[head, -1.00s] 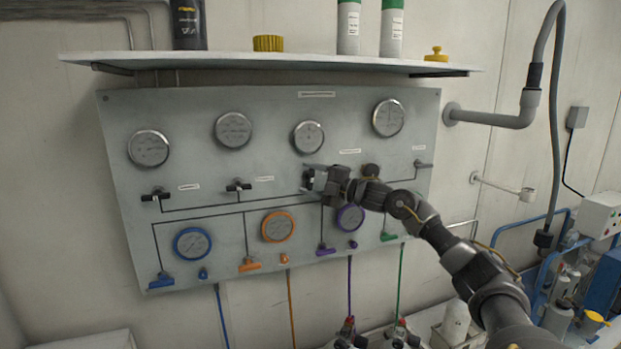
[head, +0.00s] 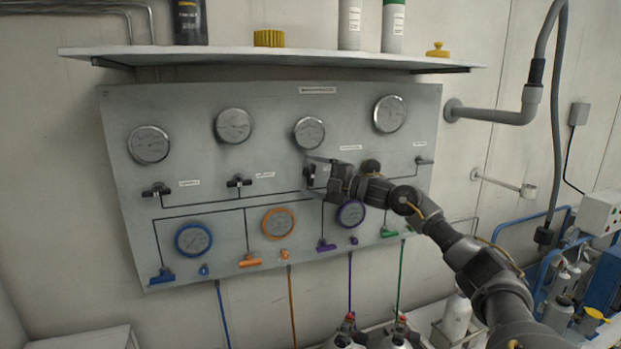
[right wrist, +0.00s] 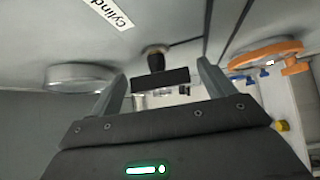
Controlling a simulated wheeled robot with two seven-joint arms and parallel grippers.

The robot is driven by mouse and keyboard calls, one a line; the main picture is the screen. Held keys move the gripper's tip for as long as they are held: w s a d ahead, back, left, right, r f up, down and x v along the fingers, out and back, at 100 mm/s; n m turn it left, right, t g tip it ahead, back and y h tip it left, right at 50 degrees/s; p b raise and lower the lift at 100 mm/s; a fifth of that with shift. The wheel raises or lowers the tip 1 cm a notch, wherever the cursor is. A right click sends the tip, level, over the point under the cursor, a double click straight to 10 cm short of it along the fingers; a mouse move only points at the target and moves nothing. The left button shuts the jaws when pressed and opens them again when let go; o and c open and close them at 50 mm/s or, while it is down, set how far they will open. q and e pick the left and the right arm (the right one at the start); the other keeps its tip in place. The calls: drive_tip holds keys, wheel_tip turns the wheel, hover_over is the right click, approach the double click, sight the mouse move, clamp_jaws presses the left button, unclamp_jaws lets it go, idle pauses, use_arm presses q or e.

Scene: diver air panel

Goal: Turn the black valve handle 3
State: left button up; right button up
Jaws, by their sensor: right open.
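The black valve handle 3 (head: 310,174) is on the grey panel, third in the upper row of handles. In the head view it looks closer to upright than the two black handles to its left, partly hidden by my gripper. My right gripper (head: 318,174) is open at the handle, coming from the right. In the right wrist view the black bar of the handle (right wrist: 160,79) lies crosswise in the gap between the spread fingers (right wrist: 160,85), with its stem behind it. I see clear gaps beside the bar, and no grip on it. My left gripper is not in view.
Two black handles (head: 157,190) (head: 238,182) are to the left, and another handle (head: 424,160) is to the right. Round gauges (head: 309,133) sit above. The orange-rimmed gauge (head: 278,223) and purple-rimmed gauge (head: 351,214) are below. A shelf (head: 270,61) overhangs the panel.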

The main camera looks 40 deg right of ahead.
drive_tip(key=b+v, duration=0.6)
drive_tip(key=v, duration=0.4)
drive_tip(key=shift+b, duration=0.35)
drive_tip(key=shift+s, duration=0.1)
drive_tip(key=shift+f, duration=0.1)
